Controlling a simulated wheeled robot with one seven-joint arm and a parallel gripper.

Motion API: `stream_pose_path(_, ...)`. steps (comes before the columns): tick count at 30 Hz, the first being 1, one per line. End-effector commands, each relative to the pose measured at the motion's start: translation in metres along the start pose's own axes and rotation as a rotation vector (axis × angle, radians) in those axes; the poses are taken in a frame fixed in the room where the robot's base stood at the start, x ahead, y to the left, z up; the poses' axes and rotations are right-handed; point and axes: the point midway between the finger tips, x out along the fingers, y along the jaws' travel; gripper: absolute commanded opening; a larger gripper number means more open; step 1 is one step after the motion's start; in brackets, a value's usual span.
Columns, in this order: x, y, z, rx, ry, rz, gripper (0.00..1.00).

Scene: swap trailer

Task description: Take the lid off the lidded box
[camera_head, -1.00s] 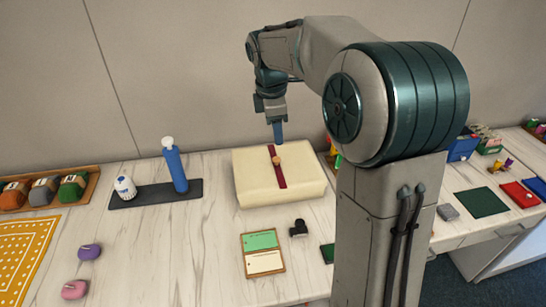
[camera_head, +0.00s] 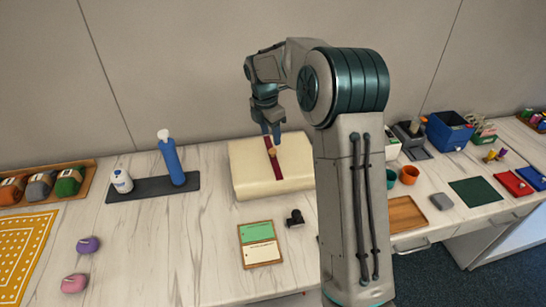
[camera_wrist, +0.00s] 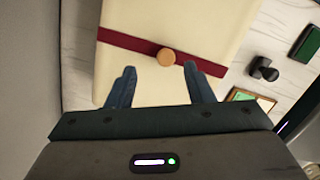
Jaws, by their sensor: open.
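The lidded box (camera_head: 253,176) is cream, with a dark red band (camera_head: 277,181) across its lid and a round wooden knob (camera_head: 272,152) at the middle. It stands on the counter just left of my arm in the head view. In the wrist view the lid (camera_wrist: 130,78) fills the centre, and the knob (camera_wrist: 166,57) lies just beyond my fingertips. My gripper (camera_wrist: 159,68) is open, its two blue fingers apart and empty. In the head view my gripper (camera_head: 272,140) hangs over the lid, close to the knob. The lid sits on the box.
A blue bottle (camera_head: 173,164) and a white bottle (camera_head: 122,182) stand on a dark mat left of the box. In front lie a green-and-white card board (camera_head: 260,245) and a small black object (camera_head: 295,217).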

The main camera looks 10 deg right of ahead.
Motion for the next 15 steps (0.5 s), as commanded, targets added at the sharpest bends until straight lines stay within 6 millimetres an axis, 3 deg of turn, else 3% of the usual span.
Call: stream_pose_path(15,0.054,-0.008,-0.006,0.000,-0.001,-0.001,0.47)
